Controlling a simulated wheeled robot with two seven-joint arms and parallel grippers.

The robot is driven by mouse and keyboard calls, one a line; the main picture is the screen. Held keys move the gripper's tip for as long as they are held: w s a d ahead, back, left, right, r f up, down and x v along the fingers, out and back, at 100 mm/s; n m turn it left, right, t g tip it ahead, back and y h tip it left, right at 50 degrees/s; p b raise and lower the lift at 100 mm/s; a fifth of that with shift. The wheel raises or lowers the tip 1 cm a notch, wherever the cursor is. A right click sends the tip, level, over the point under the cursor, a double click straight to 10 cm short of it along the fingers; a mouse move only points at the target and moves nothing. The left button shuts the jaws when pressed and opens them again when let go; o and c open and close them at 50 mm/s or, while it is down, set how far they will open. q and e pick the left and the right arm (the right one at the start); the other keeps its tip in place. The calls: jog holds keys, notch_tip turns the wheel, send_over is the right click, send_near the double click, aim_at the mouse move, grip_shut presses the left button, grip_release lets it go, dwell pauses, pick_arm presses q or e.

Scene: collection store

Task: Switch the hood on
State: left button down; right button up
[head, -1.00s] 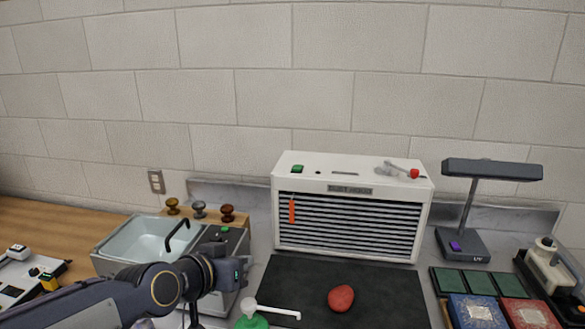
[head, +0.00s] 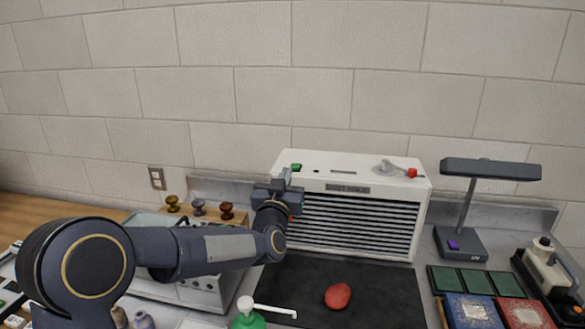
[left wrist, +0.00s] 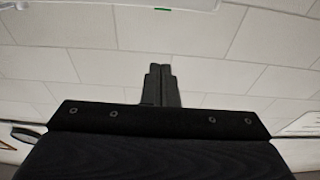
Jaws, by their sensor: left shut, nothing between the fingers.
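The hood (head: 395,182) is a white box with a dark slatted front, against the back wall. A green switch (head: 296,167) sits at the left of its top, beside a small black knob. A lever with a red knob (head: 411,173) lies at the top's right. My left gripper (head: 286,177) is at the hood's upper left front corner, just below and left of the green switch in the picture; contact cannot be told. Its fingers (left wrist: 161,84) are together and empty in the left wrist view. My right gripper is out of view.
A black mat (head: 370,298) with a red lump (head: 338,296) lies before the hood. A green pump bottle (head: 248,319) stands in front. A lamp (head: 463,245), trays and books are at right. My left arm covers much of the sink unit (head: 205,292).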

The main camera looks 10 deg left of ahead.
pick_arm(q)
notch_tip(320, 180, up, 2)
jog(key=p, duration=0.4)
send_over(293, 175)
jog(key=shift+r, duration=0.1)
jog(key=f, duration=0.1)
jog(key=f+p, duration=0.1)
jog(key=shift+w+f, duration=0.2)
jog(key=shift+f, duration=0.2)
jog(key=shift+s+f, duration=0.15)
jog(key=shift+f, duration=0.5)
